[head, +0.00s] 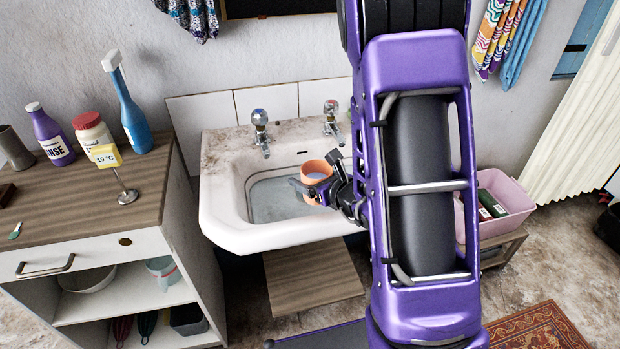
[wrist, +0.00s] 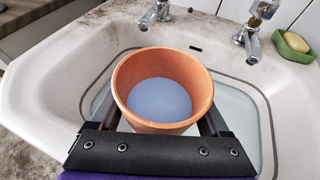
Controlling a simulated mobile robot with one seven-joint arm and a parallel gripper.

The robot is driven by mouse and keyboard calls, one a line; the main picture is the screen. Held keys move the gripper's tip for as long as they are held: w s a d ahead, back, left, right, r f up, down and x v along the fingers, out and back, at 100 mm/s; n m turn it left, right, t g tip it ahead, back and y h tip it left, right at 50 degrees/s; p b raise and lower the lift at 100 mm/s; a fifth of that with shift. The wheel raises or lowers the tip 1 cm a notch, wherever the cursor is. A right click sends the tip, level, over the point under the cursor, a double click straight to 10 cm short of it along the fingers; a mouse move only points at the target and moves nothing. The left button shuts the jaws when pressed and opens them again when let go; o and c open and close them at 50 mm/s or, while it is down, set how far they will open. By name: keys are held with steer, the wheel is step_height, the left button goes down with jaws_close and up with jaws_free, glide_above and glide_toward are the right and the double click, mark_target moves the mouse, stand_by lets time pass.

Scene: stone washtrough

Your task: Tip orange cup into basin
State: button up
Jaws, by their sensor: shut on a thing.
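The orange cup (head: 311,180) is in my gripper (head: 318,189), above the white basin (head: 225,204). My gripper is shut on the cup, with a finger on each side of it. In the wrist view the cup (wrist: 122,82) stands close to upright, its open top showing a pale bluish content inside. The basin (wrist: 52,85) lies beneath and around it in that view. The basin floor behind the cup looks greyish and may hold water. My arm hides the basin's right end in the head view.
Two taps, left (head: 260,131) and right (head: 333,122), stand at the basin's back edge. A green soap dish with yellow soap (wrist: 293,45) sits at the back right. A cabinet (head: 85,195) with bottles stands left. A pink tub (head: 510,205) is at right.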

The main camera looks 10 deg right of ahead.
steer(key=shift+r+p, duration=0.15)
steer(key=shift+p, duration=0.25)
steer(key=shift+r+g+h+p, duration=0.1)
steer(key=shift+g+h+p, duration=0.25)
steer(key=shift+p, duration=0.3)
steer(key=shift+g, duration=0.25)
steer(key=shift+s+d+f+g+p, duration=0.15)
steer(key=shift+f+g+p, duration=0.15)
steer(key=shift+p, duration=0.2)
steer(key=shift+r+n+h, duration=0.15)
steer(key=shift+n+h, duration=0.1)
steer(key=shift+n, duration=0.05)
steer(key=shift+p, duration=0.5)
steer(key=shift+g+h+p, duration=0.3)
steer(key=shift+g+p, duration=0.2)
steer(key=shift+p, duration=0.05)
steer(key=shift+f, duration=0.2)
